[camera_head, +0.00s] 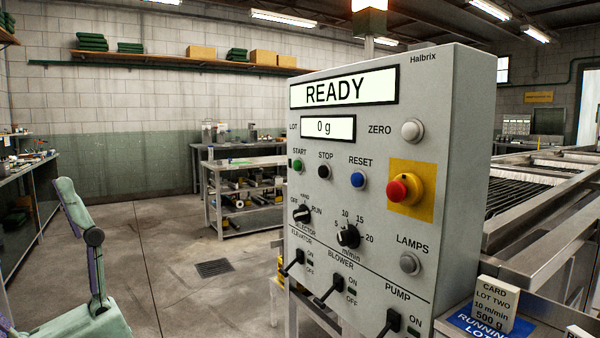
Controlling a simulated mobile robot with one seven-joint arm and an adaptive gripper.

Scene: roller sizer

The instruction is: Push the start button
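The green start button (298,165) sits on the left of the grey control panel (440,150), under the label START. It stands out from the panel face, and nothing covers it. The black stop button (325,172) and blue reset button (358,180) are in the same row to its right. The upper display (344,88) reads READY, and the lot display (328,129) reads 0 g. A pale green jointed part of my arm shows at the lower left, well apart from the panel. I cannot make out any gripper fingers.
A red emergency knob (404,190) on a yellow plate, a selector (302,213), a speed dial (348,236) and several levers share the panel. A card (495,303) stands at the lower right beside the roller machine (545,195). Floor left of the panel is clear.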

